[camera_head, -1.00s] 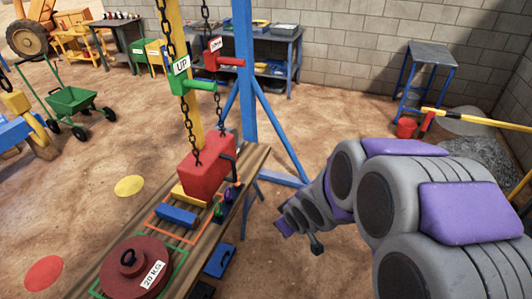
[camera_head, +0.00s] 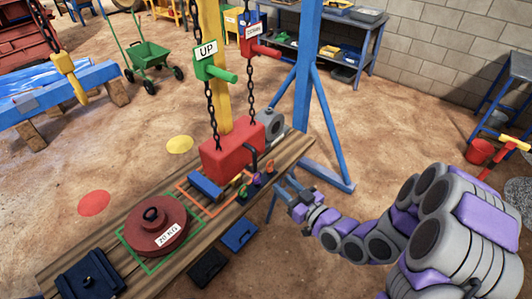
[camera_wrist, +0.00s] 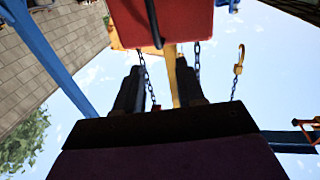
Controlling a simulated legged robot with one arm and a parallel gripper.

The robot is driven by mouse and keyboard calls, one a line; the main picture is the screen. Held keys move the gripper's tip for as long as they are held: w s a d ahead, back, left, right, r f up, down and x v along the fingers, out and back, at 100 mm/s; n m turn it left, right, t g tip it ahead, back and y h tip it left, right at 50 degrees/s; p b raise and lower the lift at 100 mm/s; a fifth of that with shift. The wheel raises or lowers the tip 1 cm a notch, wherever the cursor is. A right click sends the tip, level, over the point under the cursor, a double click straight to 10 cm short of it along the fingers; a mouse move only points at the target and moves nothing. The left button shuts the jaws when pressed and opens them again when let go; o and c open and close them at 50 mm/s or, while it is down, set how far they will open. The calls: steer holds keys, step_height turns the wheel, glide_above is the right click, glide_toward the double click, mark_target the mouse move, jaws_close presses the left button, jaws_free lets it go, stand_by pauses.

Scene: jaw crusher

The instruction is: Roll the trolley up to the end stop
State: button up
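Neither view clearly shows a trolley on a track or an end stop. A green wheeled cart (camera_head: 152,56) stands on the floor at the upper left. A red block (camera_head: 233,146) is at the lower end of two chains, over the wooden bench. A green UP handle (camera_head: 214,68) and a red DOWN handle (camera_head: 256,42) are on the chains. My gripper (camera_head: 287,188) is right of the red block, apart from it. In the wrist view its two dark fingers (camera_wrist: 158,88) are spread with nothing between them, and the red block (camera_wrist: 175,20) shows ahead.
The wooden bench (camera_head: 58,258) carries a red 20 KG weight (camera_head: 155,226) and a dark blue block (camera_head: 89,276). A blue post (camera_head: 304,75) with braces stands behind my gripper. A yellow hook (camera_head: 70,76) hangs at left.

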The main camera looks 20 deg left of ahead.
steer(key=a, duration=0.2)
steer(key=b, duration=0.5)
glide_toward(256, 158)
steer(key=shift+w+a, duration=0.85)
steer(key=shift+w, duration=0.3)
steer(key=x, duration=0.3)
steer(key=s+b+x, duration=0.1)
steer(key=x, duration=0.2)
steer(key=a+x, duration=0.1)
steer(key=x, duration=0.2)
steer(key=shift+s, duration=0.25)
steer(key=shift+w+d+r, duration=0.1)
steer(key=shift+d+r, duration=0.1)
steer(key=shift+d, duration=0.4)
steer(key=shift+w+d+r, duration=0.1)
steer(key=shift+d+r, duration=0.05)
steer(key=shift+d, duration=0.45)
steer(key=shift+a+f, duration=0.25)
steer(key=shift+a, duration=0.65)
steer(key=c, duration=0.5)
steer(key=shift+a, duration=0.1)
steer(key=shift+c, duration=0.6)
jaws_close()
